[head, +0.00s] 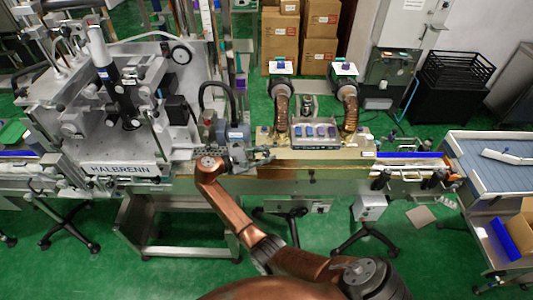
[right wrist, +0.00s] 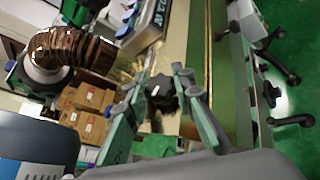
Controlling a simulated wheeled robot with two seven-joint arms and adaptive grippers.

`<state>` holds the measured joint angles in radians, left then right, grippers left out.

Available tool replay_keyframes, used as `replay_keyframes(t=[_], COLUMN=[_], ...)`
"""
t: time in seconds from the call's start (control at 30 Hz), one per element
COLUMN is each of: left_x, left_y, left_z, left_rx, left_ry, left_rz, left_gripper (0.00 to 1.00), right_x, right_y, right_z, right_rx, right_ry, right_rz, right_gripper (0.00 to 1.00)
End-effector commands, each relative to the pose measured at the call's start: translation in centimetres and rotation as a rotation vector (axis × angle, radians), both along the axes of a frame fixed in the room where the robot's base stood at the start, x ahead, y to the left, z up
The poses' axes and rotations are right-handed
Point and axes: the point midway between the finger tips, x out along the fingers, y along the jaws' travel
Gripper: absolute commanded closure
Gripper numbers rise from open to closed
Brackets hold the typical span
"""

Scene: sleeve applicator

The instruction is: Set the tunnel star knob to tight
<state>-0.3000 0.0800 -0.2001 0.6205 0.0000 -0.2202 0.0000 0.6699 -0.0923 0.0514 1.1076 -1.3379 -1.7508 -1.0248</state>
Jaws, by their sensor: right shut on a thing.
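The tunnel star knob (right wrist: 162,92) is a small dark lobed knob, seen in the right wrist view between the two finger pads. My right gripper (head: 264,156) is at the left end of the brass-coloured tunnel housing (head: 315,156), at its front edge. In the right wrist view the gripper (right wrist: 153,96) has one green finger on each side of the knob and is shut on it. In the head view the knob is too small and covered to make out. No tight mark or pointer can be read. My left gripper is not in view.
A control panel with several buttons (head: 315,132) sits on top of the tunnel. Two brown ribbed hoses (head: 282,107) rise behind it. The HALBRENN machine (head: 120,169) stands to the left. A blue-topped table (head: 497,157) is at the right. Cardboard boxes (head: 320,18) stand behind.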

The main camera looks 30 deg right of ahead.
Motion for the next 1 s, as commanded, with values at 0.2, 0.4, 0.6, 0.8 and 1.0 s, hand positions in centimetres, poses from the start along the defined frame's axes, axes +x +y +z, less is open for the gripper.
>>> replay_keyframes(t=[0.2,0.4,0.6,0.8,1.0], left_x=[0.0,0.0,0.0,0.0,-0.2], left_y=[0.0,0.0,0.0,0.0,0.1], left_z=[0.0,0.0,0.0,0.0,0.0], left_rx=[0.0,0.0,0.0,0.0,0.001], left_ry=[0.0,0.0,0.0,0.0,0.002], left_rz=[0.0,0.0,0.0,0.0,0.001], left_gripper=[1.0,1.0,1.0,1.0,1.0], right_x=[0.1,0.1,0.0,0.0,0.0], right_y=[0.1,0.1,0.0,0.0,1.0], right_z=[0.1,0.1,0.1,0.0,0.3], right_rx=[0.001,0.001,0.001,0.001,0.001], right_ry=[-0.003,-0.003,-0.002,-0.002,-0.001], right_rz=[0.003,0.003,0.0,-0.001,0.0], right_gripper=[1.0,0.73,0.59,0.59,0.59])
